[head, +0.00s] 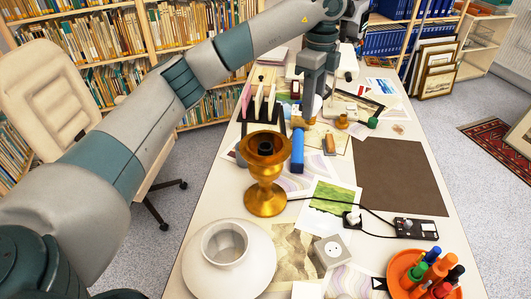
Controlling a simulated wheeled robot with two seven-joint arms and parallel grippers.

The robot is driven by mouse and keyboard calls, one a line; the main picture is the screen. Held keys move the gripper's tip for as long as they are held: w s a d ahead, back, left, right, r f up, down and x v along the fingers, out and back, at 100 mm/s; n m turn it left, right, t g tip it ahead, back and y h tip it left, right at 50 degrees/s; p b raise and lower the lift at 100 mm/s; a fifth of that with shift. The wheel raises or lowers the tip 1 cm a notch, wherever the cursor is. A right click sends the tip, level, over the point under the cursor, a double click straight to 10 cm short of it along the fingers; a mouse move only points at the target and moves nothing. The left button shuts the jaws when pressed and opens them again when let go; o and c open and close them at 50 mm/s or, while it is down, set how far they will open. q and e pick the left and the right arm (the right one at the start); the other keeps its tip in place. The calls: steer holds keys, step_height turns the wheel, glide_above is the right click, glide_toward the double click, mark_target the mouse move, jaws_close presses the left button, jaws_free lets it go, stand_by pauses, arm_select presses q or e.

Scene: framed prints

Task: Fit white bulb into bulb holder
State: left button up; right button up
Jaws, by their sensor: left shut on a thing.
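The bulb holder (265,197) is a shiny golden lamp base standing upright on the table, with a dark round socket (265,149) open at its top. My left gripper (311,103) is beyond it and to its right, pointing down over the table. It is shut on the white bulb (318,103), which shows only as a small pale rounded patch beside the fingers. The fingers hide most of the bulb. The bulb is apart from the socket. My right gripper is out of view.
A white lampshade (229,275) lies in front of the holder. A power strip (415,229) with a black cable, a grey socket cube (331,251) and an orange marker tray (405,267) are on the right. A brown mat (402,178) is bare.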

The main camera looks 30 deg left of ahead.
arm_select(q)
steer(key=shift+r+n, duration=0.1)
steer(key=shift+n, duration=0.2)
steer(key=s+a+f+p, duration=0.4)
steer(key=a+f, duration=0.3)
steer(key=a, duration=0.3)
steer(key=shift+s+a+p, duration=0.3)
steer(key=shift+a+p, duration=0.05)
steer(key=shift+p, duration=0.05)
